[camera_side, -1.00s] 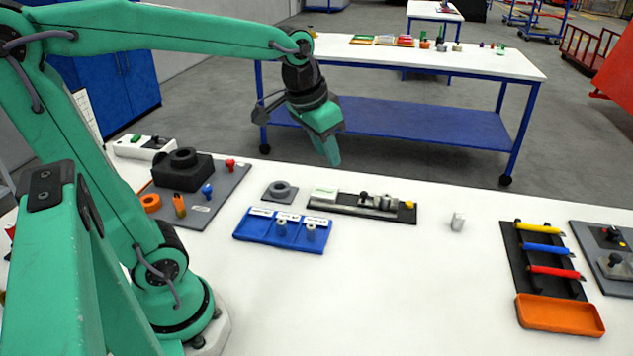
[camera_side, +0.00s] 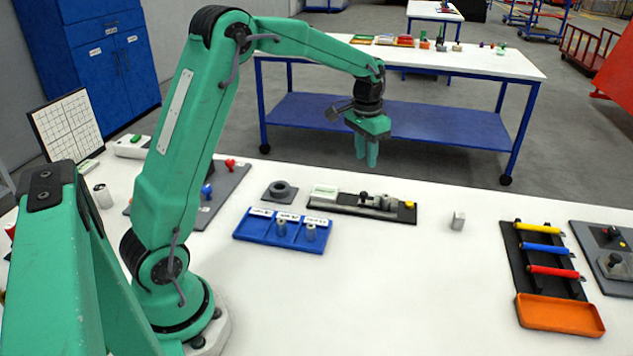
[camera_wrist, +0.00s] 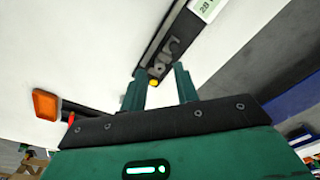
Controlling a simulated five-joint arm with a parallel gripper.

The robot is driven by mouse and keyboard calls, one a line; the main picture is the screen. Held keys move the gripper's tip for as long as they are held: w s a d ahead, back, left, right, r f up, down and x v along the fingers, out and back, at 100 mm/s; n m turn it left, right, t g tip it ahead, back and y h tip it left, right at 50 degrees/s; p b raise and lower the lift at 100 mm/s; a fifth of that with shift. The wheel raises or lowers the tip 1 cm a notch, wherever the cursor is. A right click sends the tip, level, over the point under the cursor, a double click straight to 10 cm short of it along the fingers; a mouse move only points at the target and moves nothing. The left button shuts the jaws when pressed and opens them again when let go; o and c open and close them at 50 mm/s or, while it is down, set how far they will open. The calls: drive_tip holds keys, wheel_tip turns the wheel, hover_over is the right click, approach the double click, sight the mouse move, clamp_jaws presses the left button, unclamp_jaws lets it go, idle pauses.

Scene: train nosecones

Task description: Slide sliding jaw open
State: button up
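The sliding jaw fixture (camera_side: 384,204) is a grey vise-like block with a dark knob on a long black base plate on the white table. A small yellow part sits at the right end of the plate. My gripper (camera_side: 367,162) hangs above and behind the fixture, fingers pointing down, empty and touching nothing. In the wrist view its two fingers (camera_wrist: 159,82) stand apart.
A blue tray (camera_side: 262,238) with small cylinders and a grey ring block (camera_side: 279,191) lie left of the fixture. A small grey block (camera_side: 458,221) stands right of it. Further right are a rack of coloured bars (camera_side: 549,249) and an orange bin (camera_side: 560,315).

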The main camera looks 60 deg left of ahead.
hover_over(364, 193)
drive_tip(key=shift+g, duration=0.4)
wheel_tip(364, 193, down, 6)
drive_tip(key=shift+r, duration=0.15)
drive_tip(key=shift+f, duration=3.9)
clamp_jaws()
